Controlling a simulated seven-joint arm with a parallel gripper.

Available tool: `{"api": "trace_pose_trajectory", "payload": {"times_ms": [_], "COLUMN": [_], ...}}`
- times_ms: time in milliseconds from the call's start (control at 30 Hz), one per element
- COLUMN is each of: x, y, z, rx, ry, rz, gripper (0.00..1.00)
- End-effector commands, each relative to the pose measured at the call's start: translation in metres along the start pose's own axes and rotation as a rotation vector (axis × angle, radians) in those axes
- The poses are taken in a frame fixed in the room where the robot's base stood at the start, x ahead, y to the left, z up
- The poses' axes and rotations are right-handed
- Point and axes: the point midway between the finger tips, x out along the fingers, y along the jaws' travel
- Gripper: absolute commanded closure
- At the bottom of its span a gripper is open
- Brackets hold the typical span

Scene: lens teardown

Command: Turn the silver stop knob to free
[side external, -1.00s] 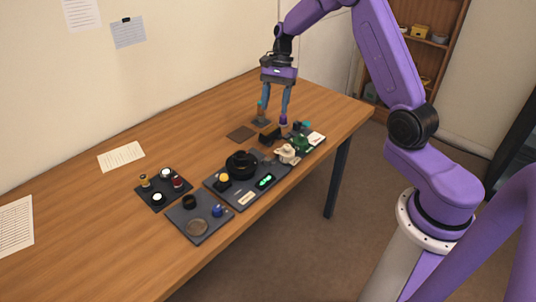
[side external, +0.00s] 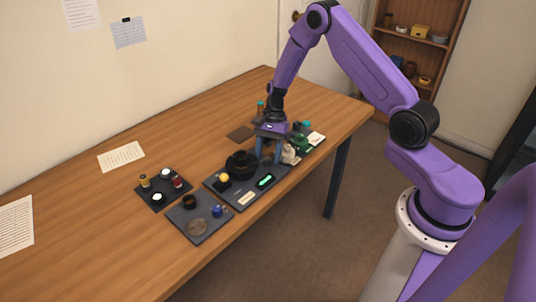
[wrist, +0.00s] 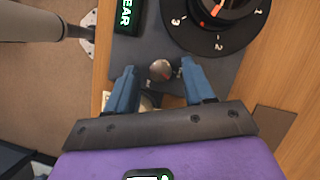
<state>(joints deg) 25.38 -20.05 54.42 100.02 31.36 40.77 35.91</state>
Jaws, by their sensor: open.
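The silver stop knob (wrist: 160,70) is a small round metal knob on the dark panel (wrist: 235,68), with small markings beside it that are too small to read. My gripper (wrist: 159,75) is open, with one blue finger on each side of the knob in the wrist view. I see a gap on both sides, so neither finger appears to touch it. In the side external view my gripper (side external: 269,160) points down at the right end of the panel (side external: 228,198), and the knob is hidden there by the fingers.
A black numbered dial (wrist: 212,40) stands close to the knob, beside a green-lit display (wrist: 127,17) reading "EAR". A cream-coloured object (side external: 290,156) and a green object (side external: 301,143) sit right of my gripper. The table's back is mostly clear.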

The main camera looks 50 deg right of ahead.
Motion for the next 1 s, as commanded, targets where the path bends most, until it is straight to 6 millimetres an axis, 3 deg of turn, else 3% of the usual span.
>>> {"api": "trace_pose_trajectory", "payload": {"times_ms": [367, 500, 533, 733, 1000], "x": [0.0052, 0.005, 0.005, 0.0051, 0.0053], "y": [-0.0001, -0.0001, -0.0001, -0.0012, -0.0031], "z": [0.0002, 0.0002, 0.0002, 0.0004, 0.0009], "rx": [-0.001, -0.001, -0.001, -0.039, -0.316], "ry": [0.0, 0.0, 0.0, 0.001, 0.002], "rz": [0.0, 0.0, 0.0, 0.015, 0.13], "gripper": [0.47, 0.93, 1.0, 1.0, 1.0]}}
